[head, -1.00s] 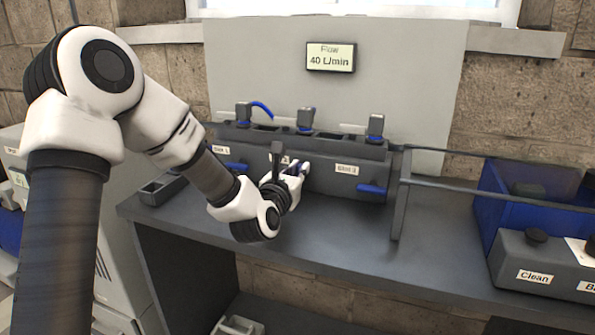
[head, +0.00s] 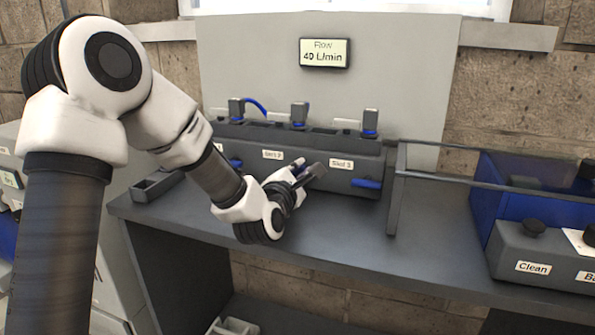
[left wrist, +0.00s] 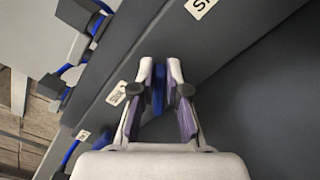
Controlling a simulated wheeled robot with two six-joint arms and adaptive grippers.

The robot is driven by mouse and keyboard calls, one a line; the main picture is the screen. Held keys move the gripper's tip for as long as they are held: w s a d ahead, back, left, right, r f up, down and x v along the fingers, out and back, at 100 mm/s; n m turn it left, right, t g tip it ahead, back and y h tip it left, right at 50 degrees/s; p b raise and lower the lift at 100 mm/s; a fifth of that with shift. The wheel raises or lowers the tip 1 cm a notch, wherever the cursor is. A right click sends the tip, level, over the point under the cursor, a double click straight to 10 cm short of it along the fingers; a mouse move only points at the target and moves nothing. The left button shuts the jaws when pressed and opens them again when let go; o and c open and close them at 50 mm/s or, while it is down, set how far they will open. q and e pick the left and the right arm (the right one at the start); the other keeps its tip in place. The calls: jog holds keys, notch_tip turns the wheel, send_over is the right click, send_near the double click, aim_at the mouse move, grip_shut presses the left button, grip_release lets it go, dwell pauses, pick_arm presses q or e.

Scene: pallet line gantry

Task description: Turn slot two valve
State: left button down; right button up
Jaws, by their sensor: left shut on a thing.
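The dark manifold block (head: 340,150) on the bench has three labelled slots in a row. The slot two label (head: 272,154) shows just above and left of my left gripper (head: 308,170). The slot two valve handle is mostly hidden by the fingers in the head view. In the left wrist view, the blue valve handle (left wrist: 159,88) sits between the fingers of my left gripper (left wrist: 160,75), which is shut on it. The slot three handle (head: 367,184) is blue and lies level; the slot one handle (head: 235,162) is partly hidden. My right gripper is not in view.
A display (head: 325,52) on the grey panel reads Flow 40 L/min. Several connectors stand along the block's top. A rail (head: 480,180) runs to the right, near a blue bin (head: 515,205) and a grey "Clean" box (head: 530,260). The bench front (head: 330,235) is clear.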

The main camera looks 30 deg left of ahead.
pick_arm(q)
jog(key=m, duration=0.3)
jog(key=shift+d+f+m, duration=0.2)
jog(key=shift+f+m, duration=0.1)
jog(key=shift+f, duration=0.1)
jog(key=shift+d+f+m, duration=0.1)
jog(key=shift+f+m, duration=0.15)
jog(key=shift+m, duration=0.7)
jog(key=shift+f+m, duration=0.2)
jog(key=shift+m, duration=0.75)
jog(key=c, duration=1.2)
grip_release()
jog(key=v, duration=0.7)
jog(key=shift+s, duration=0.2)
